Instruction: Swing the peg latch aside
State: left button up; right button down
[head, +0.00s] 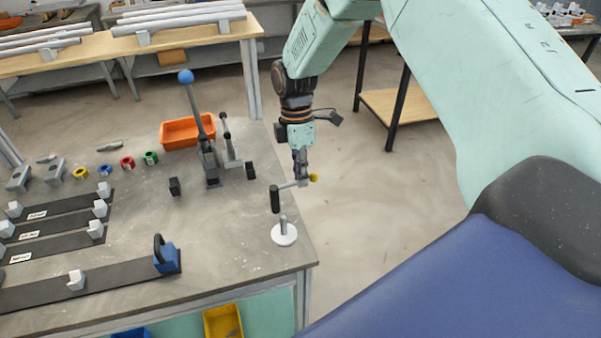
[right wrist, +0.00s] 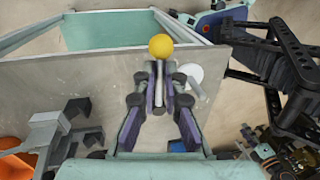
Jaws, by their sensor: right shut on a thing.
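The peg latch (head: 290,185) is a thin grey arm reaching right from a black upright post (head: 275,199), with a yellow ball (head: 313,177) at its right end. My right gripper (head: 301,176) comes down from above and is shut on the arm beside the ball. In the right wrist view the fingers (right wrist: 159,97) close around the grey bar, with the yellow ball (right wrist: 160,47) just beyond the tips. A white disc with a short grey peg (head: 283,233) sits near the bench corner, in front of the latch. My left gripper is not in view.
The grey bench (head: 225,225) holds a blue-knobbed lever clamp (head: 208,150), an orange bin (head: 187,131), coloured rings and long dark rails to the left. Bare floor (head: 375,210) lies right of the bench. A wooden table (head: 90,48) with pipes stands behind.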

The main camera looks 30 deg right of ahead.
jog(key=shift+w+d+r, duration=0.1)
jog(key=shift+w+r, duration=0.1)
jog(key=c, duration=1.7)
grip_release()
jog(key=shift+c, duration=0.2)
jog(key=o, duration=0.3)
jog(key=shift+s+f, duration=0.1)
jog(key=shift+f, duration=0.05)
notch_tip(320, 180, up, 12)
jog(key=w, duration=0.2)
jog(key=shift+d, duration=0.3)
jog(key=shift+f, duration=0.15)
